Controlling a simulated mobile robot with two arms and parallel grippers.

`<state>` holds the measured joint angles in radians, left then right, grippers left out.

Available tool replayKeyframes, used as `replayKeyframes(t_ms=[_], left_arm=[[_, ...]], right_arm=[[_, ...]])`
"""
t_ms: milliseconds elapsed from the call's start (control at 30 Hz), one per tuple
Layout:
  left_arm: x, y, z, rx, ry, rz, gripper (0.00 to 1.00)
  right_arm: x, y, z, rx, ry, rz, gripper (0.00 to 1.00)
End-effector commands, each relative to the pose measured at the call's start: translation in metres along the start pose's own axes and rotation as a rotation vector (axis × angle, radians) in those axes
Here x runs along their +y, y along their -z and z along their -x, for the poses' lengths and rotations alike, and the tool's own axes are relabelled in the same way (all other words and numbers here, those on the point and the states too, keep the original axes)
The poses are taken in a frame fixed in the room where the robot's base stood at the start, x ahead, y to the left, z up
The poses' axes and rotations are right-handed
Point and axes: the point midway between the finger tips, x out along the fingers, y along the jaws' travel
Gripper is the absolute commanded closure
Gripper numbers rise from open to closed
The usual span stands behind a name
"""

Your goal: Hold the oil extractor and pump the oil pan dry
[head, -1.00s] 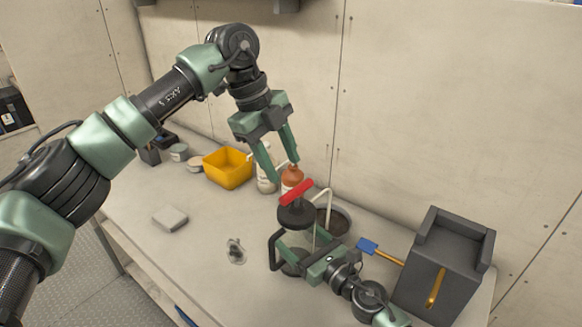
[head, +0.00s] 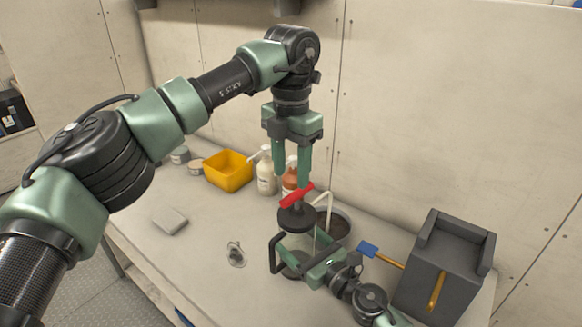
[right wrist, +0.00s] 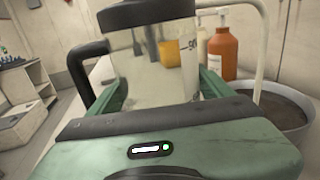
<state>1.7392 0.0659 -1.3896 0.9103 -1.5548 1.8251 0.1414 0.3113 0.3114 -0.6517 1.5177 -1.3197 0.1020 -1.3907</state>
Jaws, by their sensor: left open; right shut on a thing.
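The oil extractor (head: 297,220) stands upright on the bench, with a clear body, black lid, black side handle and red T-handle (head: 297,196) on top. Its clear body (right wrist: 155,75) fills the middle of the right wrist view. My right gripper (head: 303,262) is shut around the body. My left gripper (head: 291,178) is open, fingers pointing down, just above the red handle; I cannot tell whether they touch it. A pale hose (head: 329,210) runs into the round oil pan (head: 346,219) behind the extractor. The pan (right wrist: 300,128) looks dark inside; its oil level is unclear.
A yellow bin (head: 228,171), a white bottle (head: 266,172) and an orange bottle (head: 290,175) stand along the back. A dark grey box-like block (head: 440,265) and a blue-ended brush (head: 368,249) are at right. A grey pad (head: 170,221) and small clear item (head: 236,254) lie at left.

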Motion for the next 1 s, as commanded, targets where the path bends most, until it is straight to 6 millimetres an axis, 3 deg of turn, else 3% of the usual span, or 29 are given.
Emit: replayKeyframes(t_ms=[700, 1000], left_arm=[[0.0, 0.0, -0.065, 0.002, 0.001, 0.0, 0.53], [0.0, 0.0, -0.078, 0.0, 0.001, 0.001, 0.53]], right_arm=[[0.0, 0.001, 0.0, 0.001, -0.001, -0.001, 0.76], [0.0, 0.001, 0.0, 0.001, -0.001, -0.001, 0.76]])
